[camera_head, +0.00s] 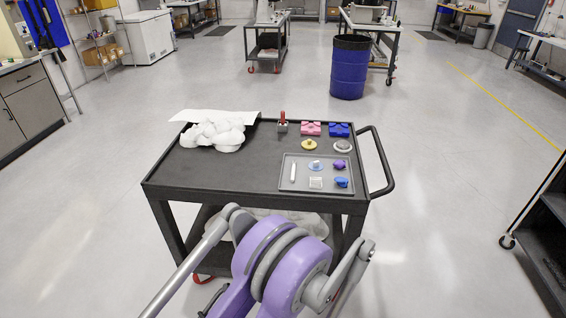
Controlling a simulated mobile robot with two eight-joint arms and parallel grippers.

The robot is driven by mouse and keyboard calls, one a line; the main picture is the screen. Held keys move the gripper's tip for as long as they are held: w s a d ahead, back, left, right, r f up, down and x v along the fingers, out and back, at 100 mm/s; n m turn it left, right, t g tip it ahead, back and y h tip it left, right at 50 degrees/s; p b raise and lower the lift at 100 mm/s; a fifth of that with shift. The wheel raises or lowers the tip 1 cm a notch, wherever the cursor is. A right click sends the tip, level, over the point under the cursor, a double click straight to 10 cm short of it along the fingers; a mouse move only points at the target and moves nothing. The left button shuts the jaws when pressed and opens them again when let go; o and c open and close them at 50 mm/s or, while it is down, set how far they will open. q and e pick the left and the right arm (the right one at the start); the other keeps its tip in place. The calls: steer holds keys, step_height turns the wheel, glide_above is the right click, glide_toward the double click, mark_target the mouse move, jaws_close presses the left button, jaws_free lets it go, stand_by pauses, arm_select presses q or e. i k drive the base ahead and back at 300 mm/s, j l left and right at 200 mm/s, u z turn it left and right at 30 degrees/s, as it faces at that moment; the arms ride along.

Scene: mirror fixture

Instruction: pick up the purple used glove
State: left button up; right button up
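A small crumpled purple item (339,164), which looks like the purple used glove, lies in the grey tray (285,178) on the black cart (225,178). It is at the tray's upper right. A crumpled blue item (341,182) lies just below it, and a small round light-blue item (316,165) is to its left. Purple and grey parts of my own body fill the bottom middle in front of the cart. I see no fingertips of either gripper, and nothing of mine touches the purple item.
The tray also holds a white stick (293,172) and a clear square piece (315,183). Pink (311,129) and blue (339,130) blocks stand behind it. White crumpled cloth (213,134) lies at the cart's back left. The cart's handle (382,160) juts right. The cart top's front left is clear.

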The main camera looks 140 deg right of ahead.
mark_target(338, 164)
steer(key=z, duration=5.1)
steer(key=u, duration=0.4)
steer(key=i+l+u, duration=0.1)
steer(key=u, duration=0.3)
steer(key=l+u, duration=0.15)
steer(key=u, duration=0.2)
steer(key=l+u, duration=0.15)
steer(key=u, duration=0.25)
steer(key=l+u, duration=0.35)
steer(key=l, duration=0.15)
steer(key=l+u, duration=0.3)
steer(key=l, duration=0.2)
steer(key=k+l, duration=0.1)
steer(key=l, duration=0.25)
steer(key=l+u, duration=0.1)
steer(key=l, duration=0.25)
steer(key=k+l, duration=0.15)
steer(key=l, duration=0.2)
steer(key=i+l, duration=0.15)
steer(key=l, duration=0.25)
steer(key=i+l, duration=0.1)
steer(key=l, duration=0.25)
steer(key=i+u, duration=0.05)
